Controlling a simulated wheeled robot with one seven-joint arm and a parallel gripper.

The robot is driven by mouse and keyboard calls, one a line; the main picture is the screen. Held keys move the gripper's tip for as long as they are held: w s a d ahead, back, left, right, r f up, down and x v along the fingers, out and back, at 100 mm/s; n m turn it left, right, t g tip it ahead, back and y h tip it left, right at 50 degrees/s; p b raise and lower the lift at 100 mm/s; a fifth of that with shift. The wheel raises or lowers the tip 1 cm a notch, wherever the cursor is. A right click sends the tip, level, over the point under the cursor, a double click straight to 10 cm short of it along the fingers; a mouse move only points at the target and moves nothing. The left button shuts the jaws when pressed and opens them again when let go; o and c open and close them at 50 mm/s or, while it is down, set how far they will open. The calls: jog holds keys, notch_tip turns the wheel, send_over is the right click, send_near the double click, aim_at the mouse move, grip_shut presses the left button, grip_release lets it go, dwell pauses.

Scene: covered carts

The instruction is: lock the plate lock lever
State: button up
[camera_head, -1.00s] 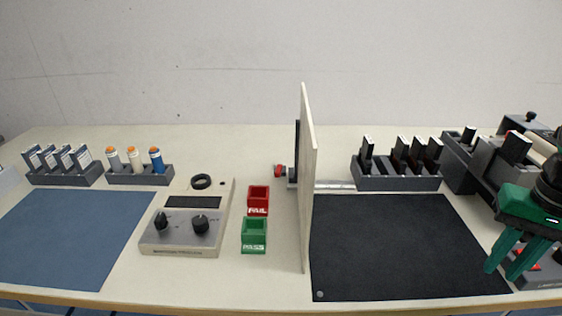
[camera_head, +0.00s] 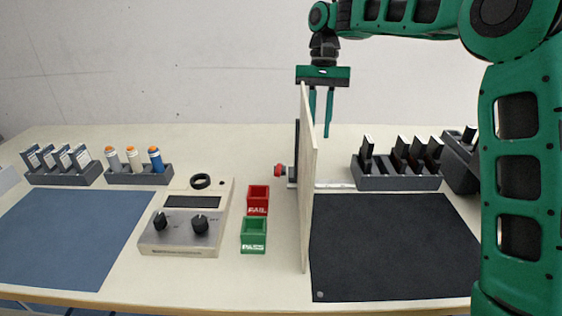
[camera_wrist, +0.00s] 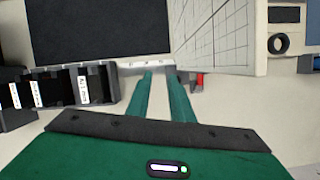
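A red knob (camera_head: 280,170) on a grey mount shows just left of the upright panel (camera_head: 308,180). It may be part of the plate lock lever; I cannot clearly make out the lever itself. In the wrist view a small red part (camera_wrist: 199,80) shows beside the right finger, partly hidden. My gripper (camera_head: 320,128) is raised over the back of the table, close to the panel's top edge, fingers pointing down. Its fingers are apart with nothing between them, as the wrist view also shows (camera_wrist: 160,76). The panel hides part of the left finger.
A dark rack (camera_head: 395,182) with several upright black items stands right of the panel, behind a black mat (camera_head: 400,245). Left of the panel are a red bin (camera_head: 258,199), a green bin (camera_head: 253,235) and a control box (camera_head: 188,225). A blue mat (camera_head: 70,240) lies far left.

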jog(key=g, duration=0.1)
send_near(278, 168)
notch_tip(278, 168, up, 3)
jog(key=d, duration=0.1)
jog(key=w, duration=0.1)
jog(key=shift+n+y, duration=0.3)
jog(key=x, duration=1.1)
jog(key=shift+w+a, duration=0.1)
jog(key=shift+a, duration=0.05)
jog(key=shift+c, duration=0.6)
